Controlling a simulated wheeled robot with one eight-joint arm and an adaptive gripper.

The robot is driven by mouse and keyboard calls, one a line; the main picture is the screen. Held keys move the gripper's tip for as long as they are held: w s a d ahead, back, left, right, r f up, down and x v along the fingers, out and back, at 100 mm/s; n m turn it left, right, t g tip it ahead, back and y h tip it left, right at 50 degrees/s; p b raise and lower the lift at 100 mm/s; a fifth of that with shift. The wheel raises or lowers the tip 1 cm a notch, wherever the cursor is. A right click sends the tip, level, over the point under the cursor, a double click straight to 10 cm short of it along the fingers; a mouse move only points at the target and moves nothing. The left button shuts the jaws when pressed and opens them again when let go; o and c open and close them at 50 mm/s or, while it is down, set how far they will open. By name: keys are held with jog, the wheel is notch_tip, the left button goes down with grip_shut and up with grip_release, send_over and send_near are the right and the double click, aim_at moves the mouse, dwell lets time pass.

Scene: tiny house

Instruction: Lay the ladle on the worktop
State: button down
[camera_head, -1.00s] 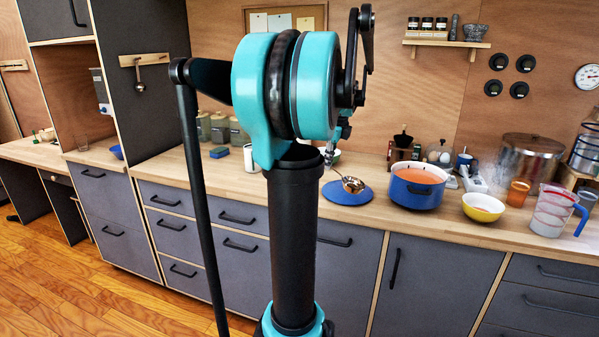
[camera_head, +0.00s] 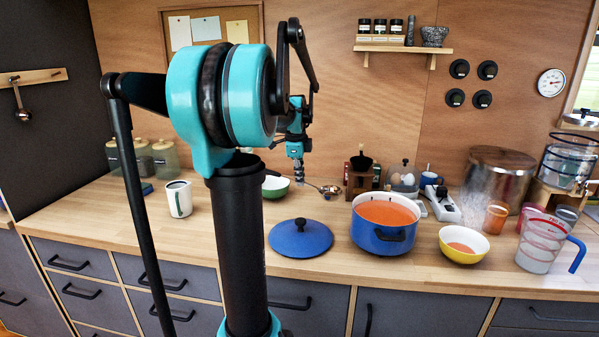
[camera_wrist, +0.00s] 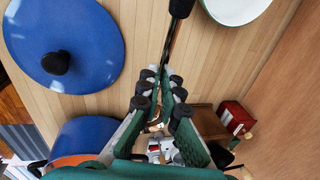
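The ladle shows its metal bowl (camera_head: 329,190) in the head view, right of my gripper (camera_head: 299,178) and behind the blue lid. It appears to lie on the wooden worktop (camera_head: 230,260). In the wrist view, its black handle end (camera_wrist: 181,8) is at the top, and its thin shaft runs down between the two fingers of my gripper (camera_wrist: 161,78). The fingers partly hide the shaft and bowl. Exact contact with the worktop is hard to see.
A blue lid (camera_head: 301,240) lies in front, with a blue pot (camera_head: 378,238) of orange soup to its right. A green-and-white bowl (camera_head: 275,187) and white mug (camera_head: 179,200) are left. A wooden grinder (camera_head: 358,182) stands right. The front-left worktop is clear.

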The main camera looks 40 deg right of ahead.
jog(key=shift+s+a+x, duration=0.1)
jog(key=shift+a+x, duration=0.1)
jog(key=shift+x, duration=0.75)
jog(key=shift+s+a+x, duration=0.1)
jog(key=shift+a+x, duration=0.05)
jog(key=shift+x, duration=0.8)
jog(key=shift+s+a+x, duration=0.1)
jog(key=shift+a+x, duration=0.1)
jog(key=shift+x, duration=0.75)
jog(key=shift+f, duration=0.6)
jog(key=c, duration=1.6)
grip_release()
jog(key=shift+c, duration=0.2)
jog(key=w+v, duration=0.1)
jog(key=v, duration=1.1)
jog(key=shift+s, duration=0.45)
